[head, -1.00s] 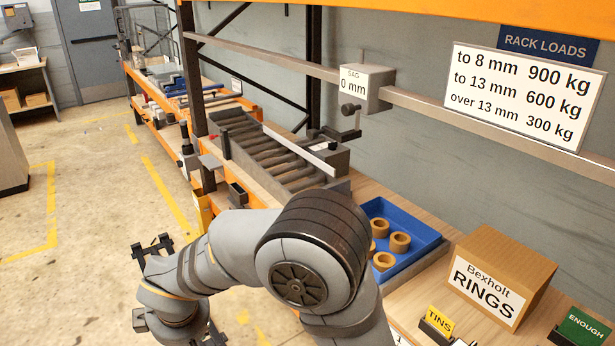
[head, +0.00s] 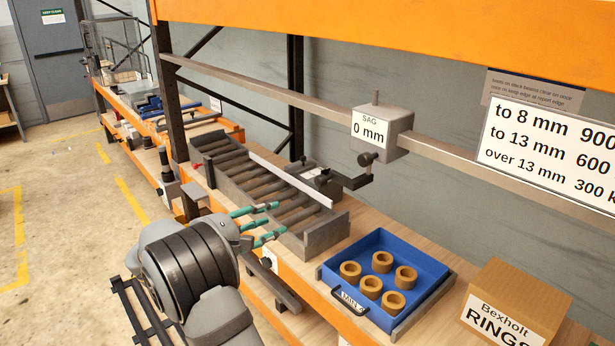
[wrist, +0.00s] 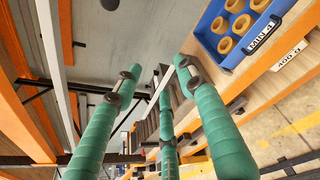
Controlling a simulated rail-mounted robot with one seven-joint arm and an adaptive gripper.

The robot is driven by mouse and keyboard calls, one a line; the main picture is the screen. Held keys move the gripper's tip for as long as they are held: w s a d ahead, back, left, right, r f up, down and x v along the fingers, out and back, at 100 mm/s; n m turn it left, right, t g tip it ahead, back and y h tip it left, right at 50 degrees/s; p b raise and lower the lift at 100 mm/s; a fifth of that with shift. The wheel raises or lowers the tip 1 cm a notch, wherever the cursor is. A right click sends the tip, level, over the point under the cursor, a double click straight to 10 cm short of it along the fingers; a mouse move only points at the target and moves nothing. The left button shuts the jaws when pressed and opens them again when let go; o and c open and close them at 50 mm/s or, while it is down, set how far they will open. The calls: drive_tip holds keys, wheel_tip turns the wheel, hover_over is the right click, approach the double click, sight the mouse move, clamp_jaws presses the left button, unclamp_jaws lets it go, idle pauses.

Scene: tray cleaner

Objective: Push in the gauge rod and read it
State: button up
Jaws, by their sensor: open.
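The gauge (head: 397,139) is a grey box on the metal bar above the shelf. Its face reads "SAG 0 mm". A thin rod (head: 376,97) stands up from its top. A dark knob (head: 368,158) and a dark arm show below its front. My gripper (head: 274,216), with three green fingers, is open and empty. It is left of and lower than the gauge, in front of the roller tray, apart from the gauge. In the wrist view my gripper (wrist: 155,80) has its fingers spread with nothing between them.
The grey roller tray (head: 330,232) lies on the shelf behind my fingers. A blue tray (head: 440,268) of several tan rings, marked MIN, is to the right. A "Bexholt RINGS" box (head: 500,285) stands beyond it. An orange beam (head: 400,35) runs overhead.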

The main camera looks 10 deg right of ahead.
sight(318, 184)
drive_tip(key=s+d+r+n+h, duration=0.35)
drive_tip(key=r+n, duration=0.25)
drive_tip(key=r, duration=0.2)
drive_tip(key=shift+g+h, duration=0.3)
drive_tip(key=shift+h, duration=0.05)
drive_tip(key=p+x, duration=0.1)
drive_tip(key=x, duration=0.2)
drive_tip(key=p+x, duration=0.1)
drive_tip(key=x, duration=0.3)
drive_tip(key=p+x, duration=0.1)
drive_tip(key=x, duration=0.2)
drive_tip(key=shift+w+f, duration=0.2)
drive_tip(key=shift+w, duration=0.15)
drive_tip(key=shift+c, duration=1.1)
drive_tip(key=c, duration=0.7)
clamp_jaws()
